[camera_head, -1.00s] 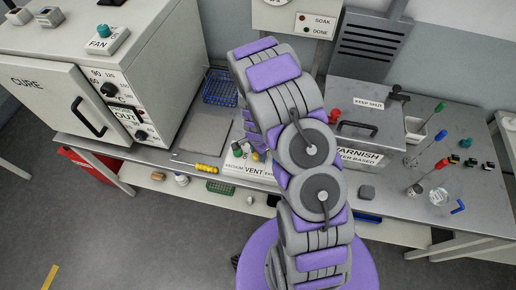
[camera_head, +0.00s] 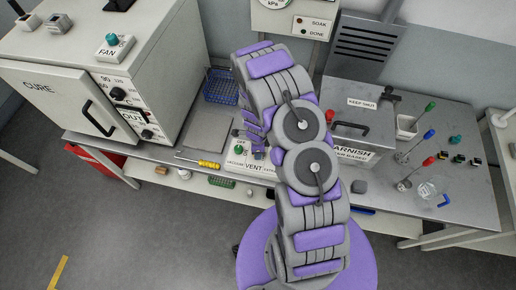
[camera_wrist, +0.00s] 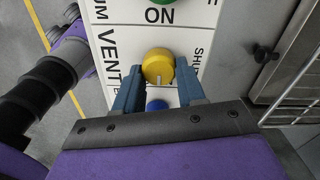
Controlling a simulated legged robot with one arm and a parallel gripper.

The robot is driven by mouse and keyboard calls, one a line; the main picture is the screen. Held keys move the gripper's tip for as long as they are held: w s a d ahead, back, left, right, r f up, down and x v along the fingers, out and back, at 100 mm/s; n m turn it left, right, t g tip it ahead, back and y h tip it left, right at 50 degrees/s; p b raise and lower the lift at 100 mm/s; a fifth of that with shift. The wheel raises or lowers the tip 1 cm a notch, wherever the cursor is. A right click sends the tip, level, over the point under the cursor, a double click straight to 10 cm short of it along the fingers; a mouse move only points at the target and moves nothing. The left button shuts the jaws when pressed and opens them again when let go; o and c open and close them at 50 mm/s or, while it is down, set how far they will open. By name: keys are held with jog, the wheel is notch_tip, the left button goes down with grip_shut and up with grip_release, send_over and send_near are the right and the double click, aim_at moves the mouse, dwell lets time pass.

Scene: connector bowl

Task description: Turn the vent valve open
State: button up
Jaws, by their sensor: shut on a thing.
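The vent valve looks like a yellow knob (camera_wrist: 158,66) with a pale pointer line, set on a white panel (camera_wrist: 109,40) lettered VENT and ON in the wrist view. My gripper (camera_wrist: 159,76) has its two blue-grey fingers on either side of the yellow knob, shut on it. The pointer line aims down toward the palm in that picture. In the head view the VENT panel (camera_head: 237,164) sits at the bench's front edge; my arm hides the yellow knob and my fingers there.
A green knob (camera_wrist: 160,2) and a blue button (camera_wrist: 156,105) are close to the fingers. A wire rack (camera_wrist: 295,95) stands at the right.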

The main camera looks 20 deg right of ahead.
jog(key=shift+w, duration=0.15)
dwell(0.3)
jog(key=o, duration=1.1)
jog(key=shift+a, duration=0.1)
jog(key=shift+c, duration=0.2)
jog(key=shift+r, duration=0.15)
notch_tip(320, 180, up, 17)
jog(key=shift+r+b, duration=0.1)
jog(key=shift+b, duration=0.2)
